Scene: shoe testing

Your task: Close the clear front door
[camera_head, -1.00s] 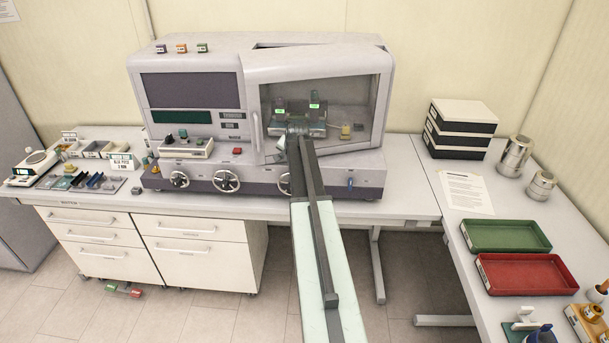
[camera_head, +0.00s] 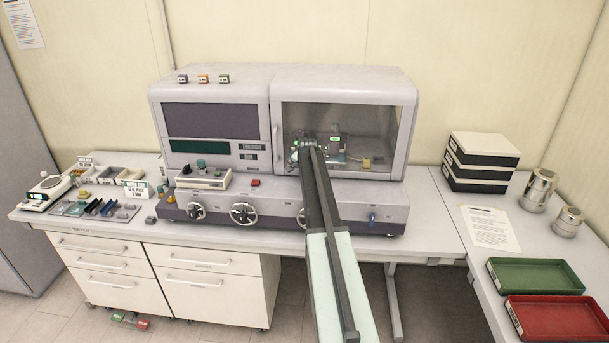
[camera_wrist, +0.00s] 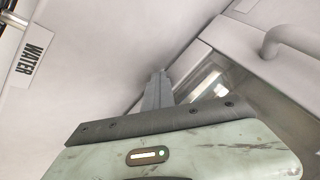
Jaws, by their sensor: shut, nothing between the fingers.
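The clear front door (camera_head: 380,122) is on the right half of the grey testing machine (camera_head: 262,85). In the head view it looks flush with the machine front, though a small gap would be hard to see. Its vertical handle (camera_head: 277,140) is on the left edge. My gripper (camera_head: 307,143) is in front of the door's left part, just right of the handle, and contact cannot be made out. In the wrist view my gripper (camera_wrist: 160,78) has its fingers together and empty, beside a pale framed edge. A curved handle (camera_wrist: 290,42) shows at upper right there.
Handwheels (camera_head: 243,213) line the machine's lower front. A small control box (camera_head: 203,178) sits on its ledge. Black-and-white boxes (camera_head: 482,160) and metal canisters (camera_head: 538,190) stand to the right. Green (camera_head: 540,275) and red (camera_head: 558,319) trays lie on the side bench.

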